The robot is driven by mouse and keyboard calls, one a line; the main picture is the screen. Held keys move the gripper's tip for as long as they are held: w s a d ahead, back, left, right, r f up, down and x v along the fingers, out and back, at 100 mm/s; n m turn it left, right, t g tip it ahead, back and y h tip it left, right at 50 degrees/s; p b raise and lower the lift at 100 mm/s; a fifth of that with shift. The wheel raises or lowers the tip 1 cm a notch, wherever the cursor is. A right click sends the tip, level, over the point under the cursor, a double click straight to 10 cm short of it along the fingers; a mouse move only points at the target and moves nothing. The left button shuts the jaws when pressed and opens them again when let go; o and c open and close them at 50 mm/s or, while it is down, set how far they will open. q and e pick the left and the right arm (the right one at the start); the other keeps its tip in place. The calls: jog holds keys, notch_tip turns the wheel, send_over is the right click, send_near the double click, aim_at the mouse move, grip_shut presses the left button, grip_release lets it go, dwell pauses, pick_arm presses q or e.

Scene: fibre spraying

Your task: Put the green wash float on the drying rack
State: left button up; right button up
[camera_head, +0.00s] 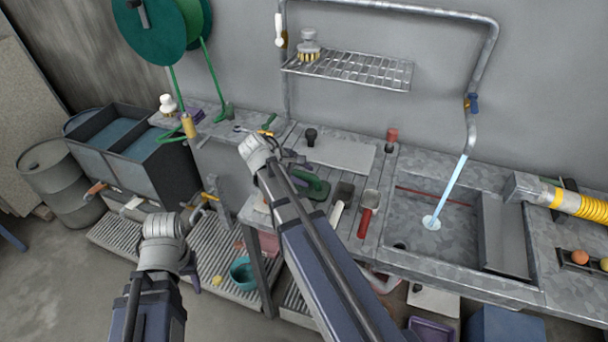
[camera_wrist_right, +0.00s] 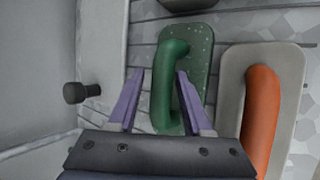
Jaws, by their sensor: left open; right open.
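The green wash float (camera_head: 315,187) lies on the slatted metal counter, partly hidden behind my right arm in the head view. The right wrist view shows its speckled green plate and upright handle (camera_wrist_right: 172,85). My right gripper (camera_wrist_right: 158,98) is open, with one purple finger on each side of that handle; I cannot tell whether they touch it. The drying rack (camera_head: 375,72) is a wire shelf on the back wall, with a brush (camera_head: 308,47) at its left end. My left gripper (camera_head: 188,215) is open and empty, low at the left, apart from the counter; its fingers are hard to make out.
A float with an orange handle (camera_wrist_right: 262,115) lies close to the right of the green one. Red-handled (camera_head: 367,212) and white-handled tools lie nearby. A sink with running water (camera_head: 449,190) is at the right. Most of the rack is bare.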

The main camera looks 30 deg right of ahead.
jog(key=shift+r, duration=0.2)
jog(key=shift+w+p+v, duration=0.3)
jog(key=shift+p+v, duration=4.5)
jog(key=shift+v, duration=1.15)
jog(key=s+a+f+m+y, duration=0.1)
jog(key=s+a+f+y, duration=0.1)
jog(key=s+a, duration=0.5)
jog(key=s+a+f+m+y, duration=0.2)
jog(key=s+a, duration=0.6)
jog(key=a, duration=0.6)
jog(key=f+y, duration=0.1)
jog(key=y, duration=0.1)
jog(key=shift+g+y, duration=0.4)
jog(key=shift+w+a, duration=0.1)
jog(key=shift+a, duration=0.05)
jog(key=shift+c, duration=1.2)
